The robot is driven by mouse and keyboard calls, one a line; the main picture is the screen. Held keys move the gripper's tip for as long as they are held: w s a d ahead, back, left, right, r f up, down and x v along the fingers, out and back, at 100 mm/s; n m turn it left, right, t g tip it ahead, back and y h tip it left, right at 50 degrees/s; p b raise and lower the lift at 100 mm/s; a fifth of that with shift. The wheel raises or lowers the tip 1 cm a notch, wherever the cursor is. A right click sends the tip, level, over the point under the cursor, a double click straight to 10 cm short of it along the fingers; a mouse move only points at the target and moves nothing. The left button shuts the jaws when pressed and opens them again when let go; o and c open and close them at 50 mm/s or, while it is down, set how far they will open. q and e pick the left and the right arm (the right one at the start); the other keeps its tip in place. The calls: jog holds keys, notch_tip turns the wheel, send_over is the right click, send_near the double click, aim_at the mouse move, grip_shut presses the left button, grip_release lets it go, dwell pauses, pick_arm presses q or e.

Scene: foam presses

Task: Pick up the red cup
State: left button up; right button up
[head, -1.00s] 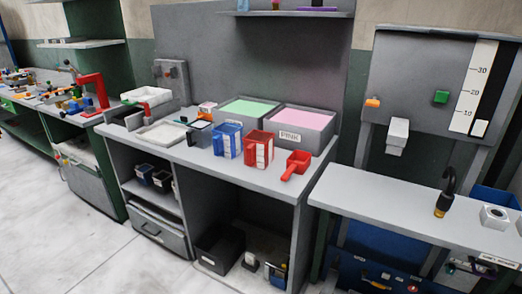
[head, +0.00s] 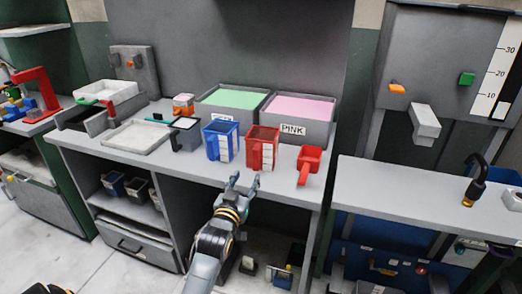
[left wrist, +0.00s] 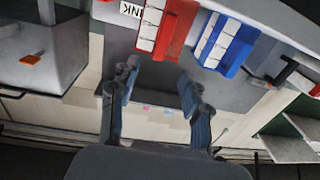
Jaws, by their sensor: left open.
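The red cup (head: 262,148), a boxy container with a white marked strip, stands upright on the grey bench near its front edge. It also shows in the left wrist view, at the top (left wrist: 180,27). A blue cup (head: 221,140) of the same kind stands just left of it, and shows in the left wrist view (left wrist: 237,48). My left gripper (head: 243,184) is open and empty, in front of the bench edge and below the red cup, apart from it. In the left wrist view its two fingers (left wrist: 158,82) are spread, with nothing between them.
A red scoop (head: 309,164) lies right of the red cup. Behind stand a green-filled bin (head: 205,108) and a bin labelled PINK (head: 318,130). White trays (head: 134,136) sit to the left. The bench front edge (head: 180,174) lies beside my left gripper.

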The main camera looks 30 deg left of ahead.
aim_at(255, 159)
pick_arm(q)
jog(key=x, duration=0.6)
jog(key=shift+w, duration=0.25)
jog(key=shift+p+x, duration=0.3)
jog(key=shift+x, duration=0.8)
jog(key=x, duration=0.3)
jog(key=shift+w+a+f, duration=0.1)
jog(key=shift+a+f, duration=0.15)
jog(key=shift+f, duration=0.05)
jog(key=shift+w+a, duration=0.1)
jog(key=shift+w, duration=0.3)
pick_arm(e)
jog(key=shift+r, duration=0.55)
jog(key=shift+d, duration=0.15)
pick_arm(q)
jog(key=shift+c, duration=0.9)
grip_shut()
pick_arm(e)
jog(key=shift+d, duration=0.3)
